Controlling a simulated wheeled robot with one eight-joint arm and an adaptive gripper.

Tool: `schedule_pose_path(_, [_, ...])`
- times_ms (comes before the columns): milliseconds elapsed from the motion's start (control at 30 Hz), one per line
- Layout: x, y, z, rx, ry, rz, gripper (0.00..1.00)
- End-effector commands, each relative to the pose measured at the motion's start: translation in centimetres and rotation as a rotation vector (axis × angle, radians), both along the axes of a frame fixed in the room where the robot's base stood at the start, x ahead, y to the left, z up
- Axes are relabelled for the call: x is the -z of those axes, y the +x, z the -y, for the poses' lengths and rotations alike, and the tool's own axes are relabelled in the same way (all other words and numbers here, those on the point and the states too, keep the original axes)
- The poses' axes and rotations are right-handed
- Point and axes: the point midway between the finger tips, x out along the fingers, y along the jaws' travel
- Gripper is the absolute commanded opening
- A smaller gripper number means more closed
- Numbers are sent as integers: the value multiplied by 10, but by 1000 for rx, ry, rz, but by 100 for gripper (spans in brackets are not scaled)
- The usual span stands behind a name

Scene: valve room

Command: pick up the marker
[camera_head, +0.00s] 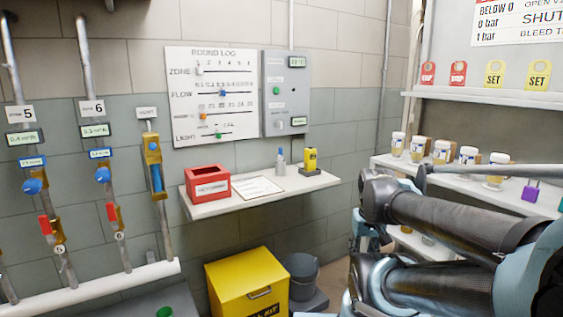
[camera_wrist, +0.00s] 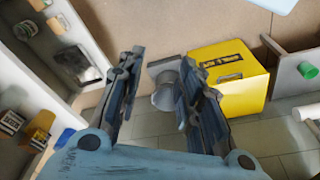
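I cannot clearly make out a marker. A small upright grey object with a bluish tip (camera_head: 281,163) stands at the back of the wall shelf (camera_head: 285,191) in the head view; it is too small to tell whether it is the marker. My gripper (camera_wrist: 160,62) is open and empty in the wrist view, its two fingers apart. It points down toward the floor area with a grey bucket, and no shelf object is between the fingers. In the head view my arm covers the lower right, and the fingers cannot be made out clearly.
The wall shelf also holds a red box (camera_head: 207,187), a white sheet (camera_head: 257,188) and a yellow device (camera_head: 310,160). Below are a yellow bin (camera_head: 247,282) and the grey bucket (camera_head: 301,275). Several jars stand on the right-hand shelf (camera_head: 519,194). Pipes with valves line the left wall.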

Motion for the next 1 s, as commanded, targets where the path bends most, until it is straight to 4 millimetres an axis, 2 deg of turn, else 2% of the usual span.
schedule_pose_path(200, [0,0,0,0,0,0,33])
schedule_pose_path(233, [0,0,0,0,0,0,36])
schedule_pose_path(267, [0,0,0,0,0,0,42])
schedule_pose_path(333, [-4,-7,-1,6,7,13,42])
schedule_pose_path(467, [-9,5,-12,51,62,31,42])
schedule_pose_path(667, [-26,49,-53,228,269,73,42])
schedule_pose_path(1000, [-66,140,-118,596,703,70,42])
